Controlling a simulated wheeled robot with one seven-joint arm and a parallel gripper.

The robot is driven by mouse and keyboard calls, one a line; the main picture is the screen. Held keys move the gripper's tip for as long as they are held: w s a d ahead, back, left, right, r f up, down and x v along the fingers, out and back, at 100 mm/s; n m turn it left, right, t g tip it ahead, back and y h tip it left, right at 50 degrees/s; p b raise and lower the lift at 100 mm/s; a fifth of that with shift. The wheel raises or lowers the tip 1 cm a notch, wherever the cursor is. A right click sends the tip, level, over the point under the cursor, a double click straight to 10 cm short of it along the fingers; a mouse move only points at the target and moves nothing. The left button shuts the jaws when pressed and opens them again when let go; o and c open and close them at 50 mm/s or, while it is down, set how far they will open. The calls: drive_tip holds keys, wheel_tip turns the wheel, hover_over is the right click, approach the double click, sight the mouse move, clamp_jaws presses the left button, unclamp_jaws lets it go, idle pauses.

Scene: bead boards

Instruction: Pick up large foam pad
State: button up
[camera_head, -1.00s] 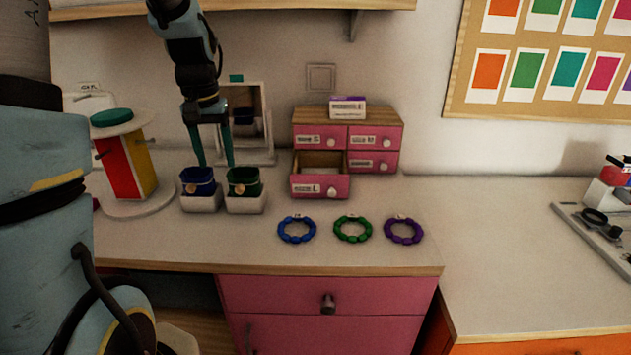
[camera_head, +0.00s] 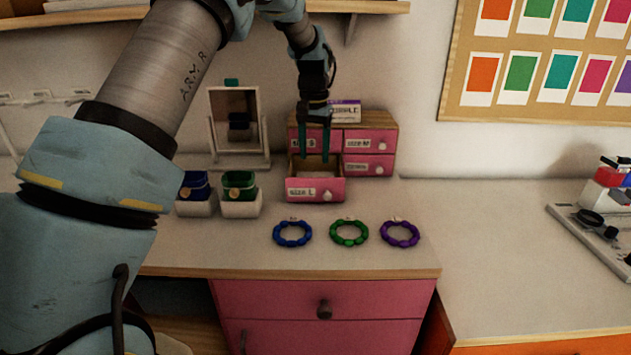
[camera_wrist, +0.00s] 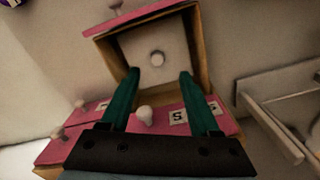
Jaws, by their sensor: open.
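The open pink drawer (camera_head: 298,192), labelled "size L", is at the lower left of the small drawer cabinet. In the wrist view, its front (camera_wrist: 135,18) is at the top. A small pale round piece (camera_wrist: 157,59) lies on the light drawer floor; it seems to be the large foam pad. My gripper (camera_head: 315,157) points down over the open drawer. In the wrist view, my gripper (camera_wrist: 160,74) has its two green fingers apart, with the round piece between and just beyond their tips. The gripper holds nothing. The piece cannot be made out in the head view.
The shut cabinet drawers (camera_head: 369,163) stand right beside the open one. A mirror (camera_head: 238,125) and two small pots, blue (camera_head: 195,189) and green (camera_head: 240,188), stand to the left. Blue (camera_head: 292,235), green (camera_head: 349,234) and purple (camera_head: 400,236) bead rings lie in front.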

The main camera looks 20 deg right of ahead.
sight(315, 175)
drive_tip(key=shift+s+f+p, duration=0.15)
drive_tip(key=shift+f+p, duration=0.55)
drive_tip(key=shift+f, duration=0.7)
drive_tip(key=shift+s+f+p, duration=0.15)
drive_tip(key=shift+f+p, duration=0.5)
drive_tip(key=shift+f, duration=0.7)
clamp_jaws()
